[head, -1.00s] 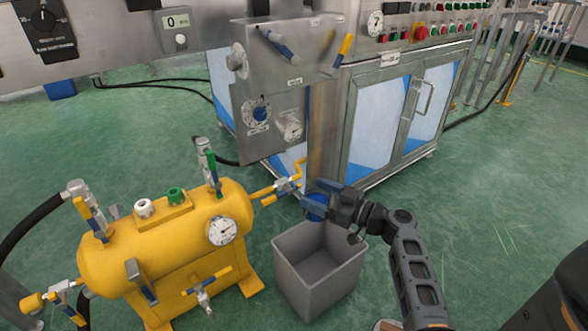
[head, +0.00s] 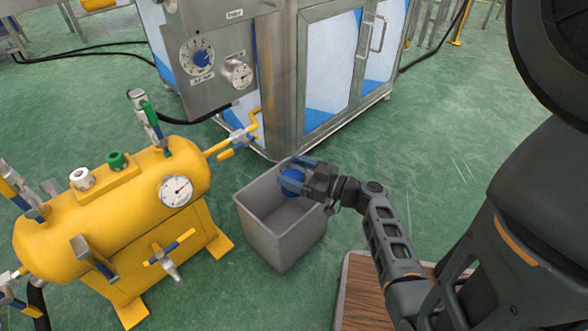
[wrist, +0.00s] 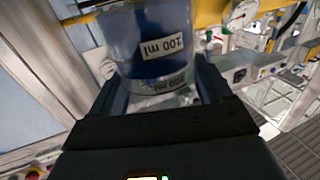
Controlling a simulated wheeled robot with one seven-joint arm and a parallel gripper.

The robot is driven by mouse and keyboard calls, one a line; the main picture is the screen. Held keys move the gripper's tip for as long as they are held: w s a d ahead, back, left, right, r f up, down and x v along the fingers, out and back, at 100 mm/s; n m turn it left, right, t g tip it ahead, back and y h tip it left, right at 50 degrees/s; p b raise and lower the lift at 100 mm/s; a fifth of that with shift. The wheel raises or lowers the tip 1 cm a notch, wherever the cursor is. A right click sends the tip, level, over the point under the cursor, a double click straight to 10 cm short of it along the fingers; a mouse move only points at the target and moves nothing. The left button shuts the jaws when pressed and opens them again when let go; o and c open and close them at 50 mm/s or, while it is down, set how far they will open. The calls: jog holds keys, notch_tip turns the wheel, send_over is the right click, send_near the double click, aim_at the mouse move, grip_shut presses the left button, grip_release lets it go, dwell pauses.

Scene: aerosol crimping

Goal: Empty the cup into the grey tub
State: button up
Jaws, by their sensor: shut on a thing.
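The cup (wrist: 150,45) fills the top of the wrist view, between my two fingers. It is a clear cylinder with blue contents and a "100 ml" label. In the head view the cup (head: 292,181) shows as a small blue shape. My gripper (head: 297,176) is shut on it, over the far part of the grey tub (head: 275,240). The tub is an open square bin on the floor. The cup's rim is not clear in the head view, and I cannot tell whether anything is pouring out.
A yellow tank (head: 120,215) with gauge, valves and pipes stands left of the tub. A steel machine cabinet (head: 310,80) stands behind it. A wooden-topped surface (head: 365,295) is at the front right. Green floor (head: 440,150) is clear to the right.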

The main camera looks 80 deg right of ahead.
jog(key=shift+f+b, duration=0.4)
jog(key=shift+f, duration=0.6)
jog(key=shift+r+g, duration=0.45)
jog(key=shift+g, duration=0.35)
jog(key=shift+s+r+m+g+y, duration=0.15)
jog(key=shift+m+g+y, duration=0.3)
jog(key=shift+g, duration=0.55)
jog(key=shift+r+m+g+p, duration=0.15)
jog(key=shift+m+g+p, duration=0.2)
jog(key=shift+p, duration=0.4)
jog(key=shift+w+d+m+g+y+p, duration=0.15)
jog(key=shift+g+y+p, duration=0.55)
jog(key=shift+p, duration=1.45)
jog(key=shift+w+a+m+g+y+p, duration=0.2)
jog(key=shift+g+p, duration=0.85)
jog(key=shift+p, duration=1.1)
jog(key=shift+d+f+g+y+p, duration=0.25)
jog(key=shift+g+p, duration=0.35)
jog(key=shift+p, duration=0.3)
